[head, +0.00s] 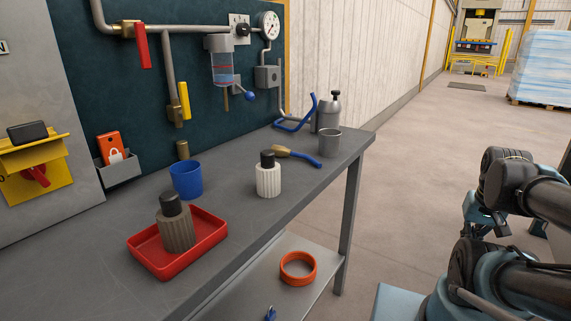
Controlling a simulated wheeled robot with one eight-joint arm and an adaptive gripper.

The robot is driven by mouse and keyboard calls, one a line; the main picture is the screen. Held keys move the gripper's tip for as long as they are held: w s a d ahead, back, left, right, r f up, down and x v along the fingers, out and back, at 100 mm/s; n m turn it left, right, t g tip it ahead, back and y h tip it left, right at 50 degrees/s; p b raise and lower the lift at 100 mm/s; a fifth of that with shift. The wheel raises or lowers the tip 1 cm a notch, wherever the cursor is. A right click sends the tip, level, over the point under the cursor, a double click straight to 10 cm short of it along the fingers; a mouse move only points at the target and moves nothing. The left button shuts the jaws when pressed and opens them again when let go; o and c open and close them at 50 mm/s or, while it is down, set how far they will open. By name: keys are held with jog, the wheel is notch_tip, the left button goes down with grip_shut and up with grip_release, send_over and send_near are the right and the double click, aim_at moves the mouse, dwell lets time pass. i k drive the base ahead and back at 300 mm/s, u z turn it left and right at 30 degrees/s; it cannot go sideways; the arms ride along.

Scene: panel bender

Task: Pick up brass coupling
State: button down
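A small brass cylinder (183,149), which looks like the brass coupling, stands upright at the back of the grey workbench (110,237), close to the dark green wall panel. It is behind the blue cup and right of the grey holder with the red padlock card. My arm is folded at the right edge, well away from the bench. Dark parts low on the arm look like my gripper (487,229), partly hidden by my arm links. I cannot make out its fingers or anything held.
A blue cup (187,180), a red tray (153,262) holding a ribbed dark-capped bottle, a white ribbed bottle (268,181), a blue-handled brush (302,157) and a grey cup (329,143) stand on the bench. Pipes and valve handles overhang the back. Floor right of the bench is open.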

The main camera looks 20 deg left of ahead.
aim_at(280, 151)
jog(key=z, duration=0.6)
jog(key=i, duration=0.65)
jog(key=u, duration=2.75)
